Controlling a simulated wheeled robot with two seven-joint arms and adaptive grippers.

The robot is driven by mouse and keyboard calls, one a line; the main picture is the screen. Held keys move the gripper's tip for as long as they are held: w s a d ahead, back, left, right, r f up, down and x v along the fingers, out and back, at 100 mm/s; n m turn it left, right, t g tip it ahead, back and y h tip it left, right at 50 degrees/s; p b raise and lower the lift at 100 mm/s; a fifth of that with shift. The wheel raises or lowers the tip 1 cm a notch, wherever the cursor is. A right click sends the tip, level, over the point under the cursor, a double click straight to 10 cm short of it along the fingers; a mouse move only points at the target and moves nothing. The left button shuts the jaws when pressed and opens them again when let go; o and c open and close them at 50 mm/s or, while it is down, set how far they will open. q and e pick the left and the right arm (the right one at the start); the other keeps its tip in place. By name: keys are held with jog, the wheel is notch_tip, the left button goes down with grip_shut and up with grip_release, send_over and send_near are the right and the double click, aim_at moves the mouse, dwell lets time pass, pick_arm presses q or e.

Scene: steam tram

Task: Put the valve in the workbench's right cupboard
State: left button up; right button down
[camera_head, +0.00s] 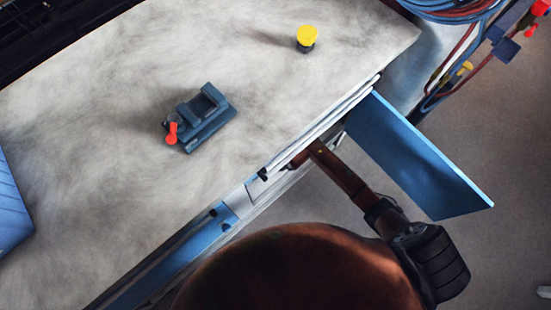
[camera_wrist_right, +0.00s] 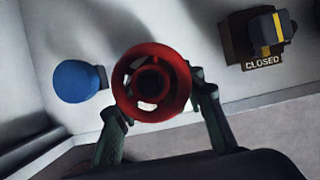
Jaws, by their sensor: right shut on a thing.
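The valve (camera_wrist_right: 152,62), a red wheel with a spoked centre, is held between the fingers of my right gripper (camera_wrist_right: 158,100) in the right wrist view. The gripper is shut on it. In the head view my right forearm reaches under the top of the workbench (camera_head: 90,130), at the side where a blue cupboard door (camera_head: 415,155) stands open. The gripper and valve are hidden there by the bench. In the wrist view the valve is over a pale surface; I cannot tell whether it touches it. My left gripper is not in view.
A blue knob-like thing (camera_wrist_right: 78,81) and a dark box marked CLOSED (camera_wrist_right: 262,45) flank the valve in the wrist view. On the bench are a dark vise (camera_head: 205,115) with a red handle and a yellow-topped item (camera_head: 307,38). Cables (camera_head: 455,10) hang at the upper right.

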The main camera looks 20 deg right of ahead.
jog(key=shift+w, duration=0.1)
jog(key=c, duration=1.3)
grip_release()
jog(key=shift+o, duration=0.2)
